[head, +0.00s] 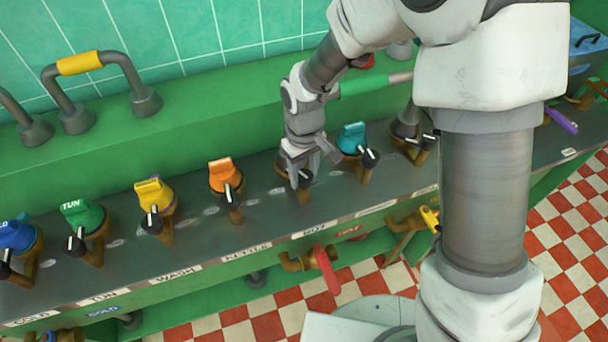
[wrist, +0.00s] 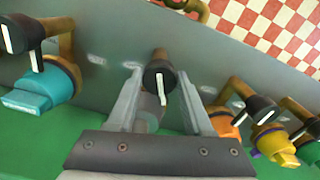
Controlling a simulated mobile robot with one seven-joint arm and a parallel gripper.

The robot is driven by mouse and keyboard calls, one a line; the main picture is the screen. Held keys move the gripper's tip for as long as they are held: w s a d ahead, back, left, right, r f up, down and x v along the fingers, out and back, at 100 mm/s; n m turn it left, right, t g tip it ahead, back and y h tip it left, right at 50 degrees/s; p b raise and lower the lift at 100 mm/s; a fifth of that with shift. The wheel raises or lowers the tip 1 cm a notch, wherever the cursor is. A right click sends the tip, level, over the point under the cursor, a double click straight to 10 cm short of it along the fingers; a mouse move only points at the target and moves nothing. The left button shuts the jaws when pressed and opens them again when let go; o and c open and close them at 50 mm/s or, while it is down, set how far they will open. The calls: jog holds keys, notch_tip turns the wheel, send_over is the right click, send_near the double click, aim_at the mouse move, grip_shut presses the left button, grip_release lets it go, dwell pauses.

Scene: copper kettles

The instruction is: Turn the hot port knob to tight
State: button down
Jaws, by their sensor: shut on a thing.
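The hot port knob (head: 305,182) is black with a white pointer line. It stands on a brown pipe fitting above the HOT label (head: 315,232) on the grey panel. My gripper (head: 302,160) reaches down over it from behind and hides part of the port. A grey part lies behind the knob, between the fingers. I cannot read any tight mark.
An orange port (head: 224,176) stands to the left and a teal port (head: 352,138) to the right, each with a similar black knob. Yellow (head: 155,196) and green (head: 82,217) ports stand farther left. A red-handled valve (head: 326,268) sits below the panel's front edge.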

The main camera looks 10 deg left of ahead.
aim_at(305, 176)
jog(key=m+b, duration=0.1)
jog(key=m, duration=0.4)
dwell(0.6)
jog(key=shift+c, duration=1.5)
grip_release()
jog(key=shift+r, duration=0.1)
notch_tip(305, 176, up, 17)
jog(key=p, duration=0.1)
jog(key=shift+p, duration=0.35)
jog(key=shift+d+r, duration=0.1)
jog(key=shift+r, duration=0.05)
